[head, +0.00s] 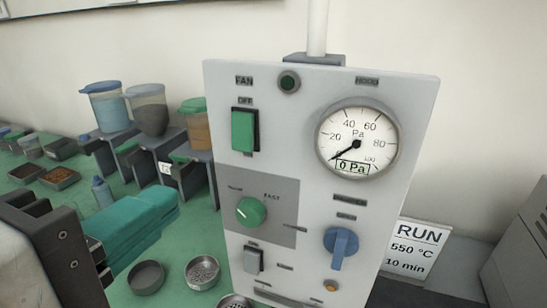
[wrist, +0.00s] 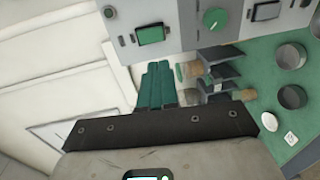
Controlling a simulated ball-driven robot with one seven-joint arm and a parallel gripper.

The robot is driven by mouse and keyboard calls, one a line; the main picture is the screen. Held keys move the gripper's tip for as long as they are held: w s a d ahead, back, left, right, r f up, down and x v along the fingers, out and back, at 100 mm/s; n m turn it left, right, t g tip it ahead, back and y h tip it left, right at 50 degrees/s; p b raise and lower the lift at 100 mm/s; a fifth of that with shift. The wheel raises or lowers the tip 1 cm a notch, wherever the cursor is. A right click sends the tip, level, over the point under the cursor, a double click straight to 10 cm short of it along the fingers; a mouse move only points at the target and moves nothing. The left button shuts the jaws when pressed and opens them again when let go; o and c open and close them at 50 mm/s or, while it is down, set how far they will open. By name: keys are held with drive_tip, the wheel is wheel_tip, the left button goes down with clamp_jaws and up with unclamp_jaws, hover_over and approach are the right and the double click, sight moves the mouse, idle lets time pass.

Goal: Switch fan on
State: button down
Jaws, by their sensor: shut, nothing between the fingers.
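The grey control panel (head: 300,80) stands upright in the middle of the head view. Its green rocker switch (head: 243,130) sits at the upper left, below the labels FAN and OFF; the switch also shows in the wrist view (wrist: 150,35). A dark green round lamp (head: 289,82) is right of the FAN label and looks unlit. The round gauge (head: 357,142) reads 0 Pa. My gripper (head: 168,200) has teal fingers pressed together, empty, left of the panel and lower than the rocker switch. In the wrist view the fingers (wrist: 158,68) point toward the panel, apart from the switch.
The panel also carries a green knob (head: 251,211), a blue knob (head: 341,243) and a small grey switch (head: 253,260). Metal bowls (head: 202,272) lie on the green bench below. Lidded containers (head: 107,105) stand behind left. A RUN card (head: 411,248) is at right.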

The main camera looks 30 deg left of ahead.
sight(242, 149)
drive_tip(key=p+x, duration=0.1)
drive_tip(key=x, duration=1.1)
drive_tip(key=shift+w, duration=0.2)
drive_tip(key=shift+w+f, duration=0.1)
drive_tip(key=shift+w, duration=0.25)
drive_tip(key=shift+w+f, duration=0.15)
drive_tip(key=shift+f, duration=0.05)
drive_tip(key=shift+w+t, duration=0.1)
drive_tip(key=shift+t, duration=0.2)
drive_tip(key=shift+a+r, duration=0.1)
